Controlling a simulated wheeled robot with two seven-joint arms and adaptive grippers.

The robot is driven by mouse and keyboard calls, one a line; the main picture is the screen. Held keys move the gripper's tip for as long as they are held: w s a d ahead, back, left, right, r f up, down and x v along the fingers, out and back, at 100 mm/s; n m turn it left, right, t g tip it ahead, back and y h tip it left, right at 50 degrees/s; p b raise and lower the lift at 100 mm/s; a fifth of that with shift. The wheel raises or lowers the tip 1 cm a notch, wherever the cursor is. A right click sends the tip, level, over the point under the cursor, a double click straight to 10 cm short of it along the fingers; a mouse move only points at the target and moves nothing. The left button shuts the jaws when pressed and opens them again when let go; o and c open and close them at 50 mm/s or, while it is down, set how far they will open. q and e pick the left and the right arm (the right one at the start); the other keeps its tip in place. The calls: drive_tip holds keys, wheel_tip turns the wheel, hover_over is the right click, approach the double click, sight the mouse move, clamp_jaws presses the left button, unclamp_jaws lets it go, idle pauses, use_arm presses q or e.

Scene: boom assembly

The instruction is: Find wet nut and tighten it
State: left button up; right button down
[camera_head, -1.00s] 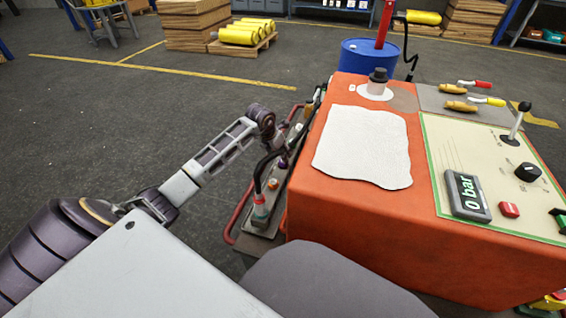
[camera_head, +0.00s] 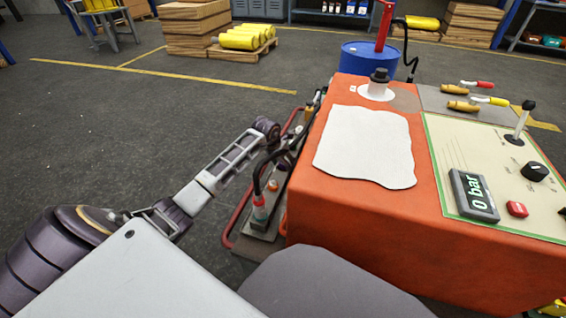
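My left arm reaches from the lower left to the low ledge along the left side of the orange machine (camera_head: 335,225). My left gripper (camera_head: 286,160) is small and dark there, partly hidden among black hoses, so its fingers cannot be made out. On the ledge stands a hose fitting with a red and green collar (camera_head: 259,208). A small orange-brown part (camera_head: 272,185) sits just beyond it, close to the gripper. No nut can be clearly told apart, and no wetness is visible. My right gripper is out of view.
A red rail (camera_head: 236,214) edges the ledge. A blue drum (camera_head: 365,60) stands behind.

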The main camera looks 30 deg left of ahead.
use_arm(q)
drive_tip(key=c, duration=1)
drive_tip(key=shift+a+m+p, duration=0.1)
drive_tip(key=shift+m+p, duration=0.4)
drive_tip(key=shift+m, duration=0.1)
drive_tip(key=shift+m+g+h+p, duration=0.35)
drive_tip(key=shift+m+h, duration=0.25)
drive_tip(key=shift+m, duration=0.4)
drive_tip(key=m+h, duration=0.1)
drive_tip(key=m, duration=0.2)
drive_tip(key=shift+a+g, duration=0.1)
drive_tip(key=shift+g, duration=0.15)
drive_tip(key=shift+w+m+g+h+b, duration=0.1)
drive_tip(key=shift+m+g+h+b, duration=0.2)
drive_tip(key=shift+m+b, duration=0.65)
drive_tip(key=shift+m, duration=0.85)
